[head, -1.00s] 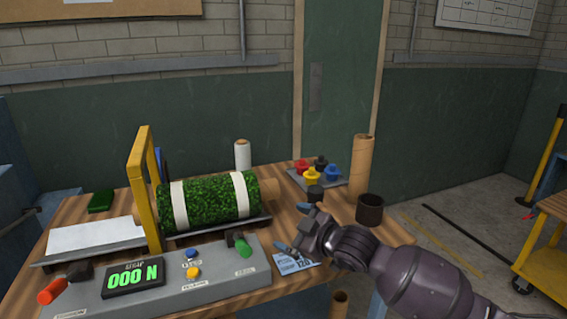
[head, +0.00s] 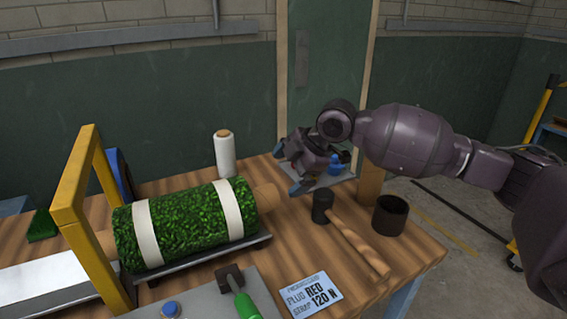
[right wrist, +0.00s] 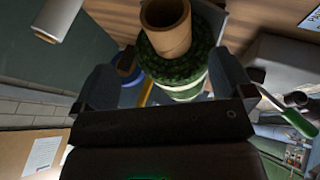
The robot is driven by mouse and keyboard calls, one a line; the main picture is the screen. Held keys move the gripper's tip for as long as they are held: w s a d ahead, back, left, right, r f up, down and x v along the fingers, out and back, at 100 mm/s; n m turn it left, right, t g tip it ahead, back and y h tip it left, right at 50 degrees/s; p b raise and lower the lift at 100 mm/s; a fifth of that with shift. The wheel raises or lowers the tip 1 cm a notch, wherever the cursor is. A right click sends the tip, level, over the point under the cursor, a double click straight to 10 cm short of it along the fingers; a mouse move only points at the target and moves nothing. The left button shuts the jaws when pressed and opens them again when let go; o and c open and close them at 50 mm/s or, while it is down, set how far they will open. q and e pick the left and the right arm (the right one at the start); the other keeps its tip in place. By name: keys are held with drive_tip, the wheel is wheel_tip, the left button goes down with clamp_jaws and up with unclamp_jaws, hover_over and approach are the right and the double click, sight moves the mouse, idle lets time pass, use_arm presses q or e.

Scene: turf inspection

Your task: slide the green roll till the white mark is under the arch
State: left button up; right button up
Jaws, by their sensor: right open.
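The green roll (head: 185,222) lies on a dark cradle, with a left white band (head: 147,235) and a right white band (head: 229,209). A cardboard core (head: 267,197) sticks out of its right end. The yellow arch (head: 72,195) stands at the roll's left end; both bands are to the right of it. My right gripper (head: 288,170) is open and empty, just right of and above the core end. In the right wrist view the core (right wrist: 167,28) and green roll (right wrist: 172,68) show between the spread fingers, apart from them. My left gripper is out of view.
A white spool (head: 225,155) stands behind the roll. A mallet (head: 358,250), a dark cup (head: 391,216) and a card (head: 312,294) lie to the right. A plug tray with a blue plug (head: 336,164) is partly hidden behind my gripper. The console's green-handled lever (head: 246,303) is in front.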

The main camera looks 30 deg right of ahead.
sight(268, 197)
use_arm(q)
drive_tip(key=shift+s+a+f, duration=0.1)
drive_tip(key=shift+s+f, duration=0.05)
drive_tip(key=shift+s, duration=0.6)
use_arm(e)
drive_tip(key=shift+s+r+n, duration=0.1)
drive_tip(key=shift+s+n, duration=0.3)
drive_tip(key=shift+s, duration=0.15)
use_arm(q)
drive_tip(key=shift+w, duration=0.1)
use_arm(e)
drive_tip(key=b+x, duration=0.2)
drive_tip(key=x, duration=0.8)
drive_tip(key=shift+w+a+f, duration=0.1)
drive_tip(key=shift+w+f, duration=0.05)
drive_tip(key=shift+f, duration=0.2)
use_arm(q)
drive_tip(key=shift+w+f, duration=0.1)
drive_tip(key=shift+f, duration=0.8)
